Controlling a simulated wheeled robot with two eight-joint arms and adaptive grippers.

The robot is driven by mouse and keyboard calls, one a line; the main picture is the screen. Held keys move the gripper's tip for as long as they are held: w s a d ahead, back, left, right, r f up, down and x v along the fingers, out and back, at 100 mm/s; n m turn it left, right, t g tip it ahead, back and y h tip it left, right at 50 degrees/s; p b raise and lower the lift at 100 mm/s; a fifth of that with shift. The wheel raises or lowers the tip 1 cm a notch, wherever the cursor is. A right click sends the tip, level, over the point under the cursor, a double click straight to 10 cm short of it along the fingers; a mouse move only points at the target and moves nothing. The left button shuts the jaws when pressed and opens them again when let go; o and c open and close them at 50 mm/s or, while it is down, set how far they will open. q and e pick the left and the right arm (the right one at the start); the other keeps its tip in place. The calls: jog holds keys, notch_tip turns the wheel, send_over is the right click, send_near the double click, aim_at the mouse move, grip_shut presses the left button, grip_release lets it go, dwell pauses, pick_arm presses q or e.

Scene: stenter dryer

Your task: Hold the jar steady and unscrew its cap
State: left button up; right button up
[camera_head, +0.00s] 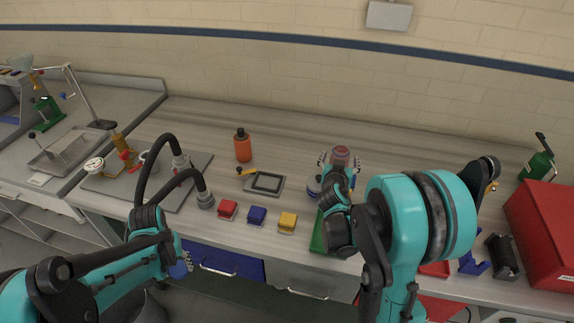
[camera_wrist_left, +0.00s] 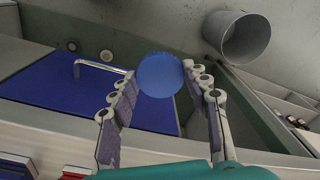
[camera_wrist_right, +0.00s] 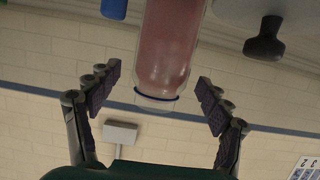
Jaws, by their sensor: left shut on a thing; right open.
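The jar (camera_head: 341,154), pinkish and clear, stands on the bench right of centre. In the right wrist view the jar (camera_wrist_right: 167,50) shows a thin blue ring near its end, with no cap on it. My right gripper (camera_head: 338,166) is open, its fingers on either side of the jar; in the right wrist view (camera_wrist_right: 158,96) gaps show between fingers and jar. My left gripper (camera_head: 178,264) is shut on a round blue cap (camera_wrist_left: 158,76), held in front of the bench's front edge, away from the jar. My right arm hides the jar's lower part.
Red (camera_head: 228,209), blue (camera_head: 257,215) and yellow (camera_head: 287,222) blocks line the front edge. An orange bottle (camera_head: 243,146) and a dark-framed tray (camera_head: 266,183) stand behind. A red box (camera_head: 543,232) is at right. A grey bin (camera_wrist_left: 240,38) stands below my left gripper.

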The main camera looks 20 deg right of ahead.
jog(key=x, duration=0.2)
jog(key=shift+w+d+f, duration=0.1)
jog(key=shift+w, duration=0.15)
jog(key=shift+s, duration=0.1)
jog(key=c, duration=1.5)
